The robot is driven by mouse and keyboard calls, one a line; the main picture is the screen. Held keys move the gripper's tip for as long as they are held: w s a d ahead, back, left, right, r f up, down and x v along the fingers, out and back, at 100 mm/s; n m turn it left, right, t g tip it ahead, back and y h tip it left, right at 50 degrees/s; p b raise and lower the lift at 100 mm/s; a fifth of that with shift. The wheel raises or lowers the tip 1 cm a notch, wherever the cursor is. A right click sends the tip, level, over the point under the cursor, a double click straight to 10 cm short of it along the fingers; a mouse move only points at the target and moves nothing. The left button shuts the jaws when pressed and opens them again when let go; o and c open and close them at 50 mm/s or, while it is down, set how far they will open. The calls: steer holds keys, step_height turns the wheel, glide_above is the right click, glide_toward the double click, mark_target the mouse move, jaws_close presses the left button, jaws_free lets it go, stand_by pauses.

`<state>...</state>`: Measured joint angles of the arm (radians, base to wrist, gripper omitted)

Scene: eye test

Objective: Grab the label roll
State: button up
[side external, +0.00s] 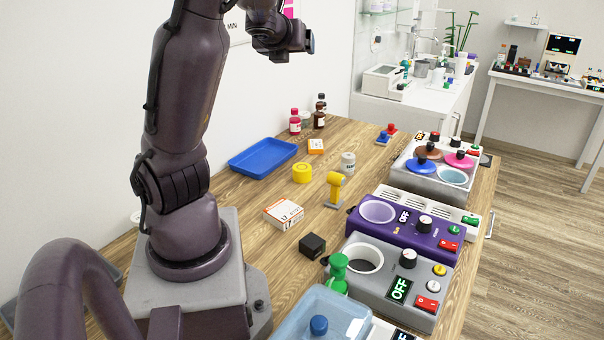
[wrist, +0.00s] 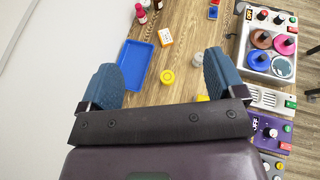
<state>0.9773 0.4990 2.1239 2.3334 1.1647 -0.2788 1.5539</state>
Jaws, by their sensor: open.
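The label roll appears to be the short yellow cylinder (side external: 302,173) standing on the wooden table, to the right of the blue tray. In the wrist view it shows as a yellow disc (wrist: 167,77) with a ring-like top, between the fingers in the picture. My gripper (wrist: 161,74) is open, its two blue fingers wide apart with nothing between them. It is high above the table, well clear of the roll.
The blue tray (side external: 263,157) lies left of the roll. An orange-and-white box (side external: 316,146), a white-grey jar (side external: 347,162), a yellow upright device (side external: 335,188) and a larger box (side external: 284,213) stand around it. Bottles (side external: 295,122) stand behind; a purple machine (side external: 405,228) is at right.

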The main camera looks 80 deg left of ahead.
steer(key=r+m, duration=0.1)
steer(key=r, duration=0.1)
glide_toward(301, 169)
steer(key=shift+t+y, duration=0.3)
steer(key=x, duration=0.5)
steer(key=shift+s+a+f, duration=0.15)
steer(key=shift+f, duration=0.3)
steer(key=shift+x, duration=2.9)
steer(key=shift+c, duration=0.5)
steer(key=shift+r, duration=0.1)
steer(key=c, duration=0.9)
